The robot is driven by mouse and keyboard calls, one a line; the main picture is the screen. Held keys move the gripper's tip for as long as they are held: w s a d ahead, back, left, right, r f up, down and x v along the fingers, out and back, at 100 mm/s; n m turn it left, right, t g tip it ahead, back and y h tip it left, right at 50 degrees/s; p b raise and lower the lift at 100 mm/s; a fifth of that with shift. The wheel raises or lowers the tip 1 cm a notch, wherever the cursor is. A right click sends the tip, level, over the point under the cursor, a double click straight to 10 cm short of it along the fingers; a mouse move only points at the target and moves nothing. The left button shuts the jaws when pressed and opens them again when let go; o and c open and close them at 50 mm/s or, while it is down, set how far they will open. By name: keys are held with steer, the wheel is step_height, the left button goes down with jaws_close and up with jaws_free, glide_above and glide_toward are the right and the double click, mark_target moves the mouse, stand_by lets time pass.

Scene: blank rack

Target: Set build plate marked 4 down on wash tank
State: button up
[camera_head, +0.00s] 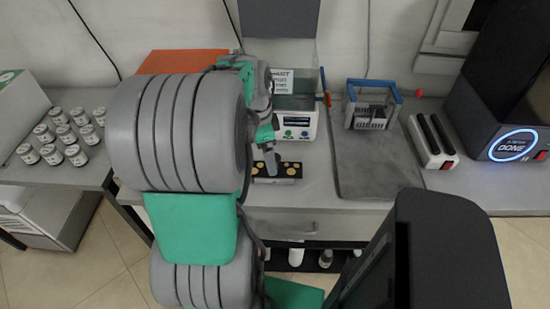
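My gripper (268,146) shows near the middle of the bench, partly covered by my own large grey and green arm. Its fingers point down just above or behind a dark block with gold discs (277,172); I cannot tell whether they touch it or hold anything. No plate with a readable 4 shows. A white unit with a small display (297,124) and a greenish clear upper part stands behind the gripper; it may be the wash tank, but I cannot be sure. Its sign is too small to read fully.
A grey basket with blue handles (373,106) stands on a dark mat (378,170). Right of it are a white two-slot unit (432,141) and a black machine reading DONE (514,145). Several lidded jars (65,135) stand at left. An orange sheet (180,61) lies behind my arm.

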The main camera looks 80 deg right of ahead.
mark_target(287, 171)
steer(key=shift+s+d+f+m, duration=0.15)
steer(key=shift+s+f+m, duration=0.2)
steer(key=shift+s, duration=0.25)
steer(key=shift+s+d+f+m, duration=0.2)
steer(key=shift+s+m, duration=0.15)
steer(key=shift+s, duration=0.2)
step_height(287, 171, down, 7)
steer(key=shift+s+d+r, duration=0.1)
steer(key=shift+d+r, duration=0.05)
steer(key=shift+r, duration=0.05)
steer(key=shift+c, duration=0.3)
steer(key=shift+r, duration=0.15)
steer(key=c, duration=2)
